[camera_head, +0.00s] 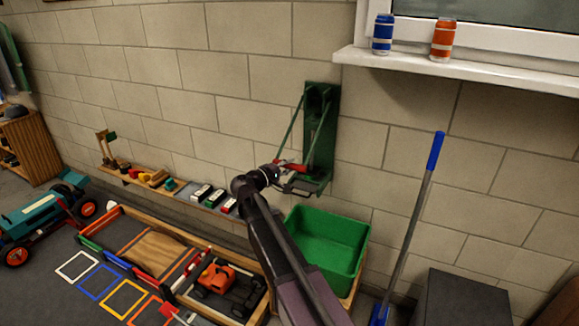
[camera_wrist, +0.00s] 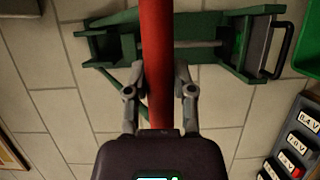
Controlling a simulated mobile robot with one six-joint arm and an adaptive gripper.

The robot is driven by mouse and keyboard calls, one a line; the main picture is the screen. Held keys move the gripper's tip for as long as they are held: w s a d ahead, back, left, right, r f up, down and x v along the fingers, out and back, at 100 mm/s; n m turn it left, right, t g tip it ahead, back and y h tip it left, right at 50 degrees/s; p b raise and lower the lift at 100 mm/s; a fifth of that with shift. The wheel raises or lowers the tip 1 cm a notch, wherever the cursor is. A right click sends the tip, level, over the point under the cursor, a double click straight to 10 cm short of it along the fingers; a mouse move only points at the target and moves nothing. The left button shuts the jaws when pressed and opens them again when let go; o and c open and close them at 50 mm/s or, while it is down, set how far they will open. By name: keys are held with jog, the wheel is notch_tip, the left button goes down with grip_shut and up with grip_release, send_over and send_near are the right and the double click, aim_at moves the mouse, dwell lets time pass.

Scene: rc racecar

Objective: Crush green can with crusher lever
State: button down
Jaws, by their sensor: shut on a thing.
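The green can crusher (camera_head: 323,130) is fixed to the block wall; part of it also shows in the wrist view (camera_wrist: 228,60). Its red lever handle (camera_head: 292,166) is low, near the crusher's bottom end. In the wrist view the red handle (camera_wrist: 156,50) runs between my fingers. My gripper (camera_wrist: 158,85) is shut on this handle; in the head view my gripper (camera_head: 276,171) is at the handle's left part.
A green bin (camera_head: 335,235) stands below the crusher. A blue can (camera_head: 382,34) and an orange can (camera_head: 443,39) stand on the windowsill (camera_head: 480,72). A blue-handled pole (camera_head: 417,215) leans at the right. A shelf with labelled blocks (camera_head: 202,194) runs along the wall at left.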

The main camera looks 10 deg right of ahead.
jog(key=shift+r+p, duration=0.2)
jog(key=shift+p, duration=0.1)
notch_tip(320, 180, up, 25)
jog(key=s+a+n+g+y+p, duration=0.25)
jog(key=g+y+p, duration=0.45)
jog(key=p, duration=3.1)
jog(key=w+d+r+p, duration=0.4)
jog(key=w+r+p, duration=0.2)
jog(key=r+p, duration=0.2)
jog(key=w+d+r+p, duration=0.5)
jog(key=w+r+p, duration=0.1)
jog(key=r+p, duration=0.2)
jog(key=shift+w+d, duration=0.15)
jog(key=shift+d, duration=0.15)
jog(key=shift+n, duration=0.25)
jog(key=shift+c, duration=2.2)
grip_release()
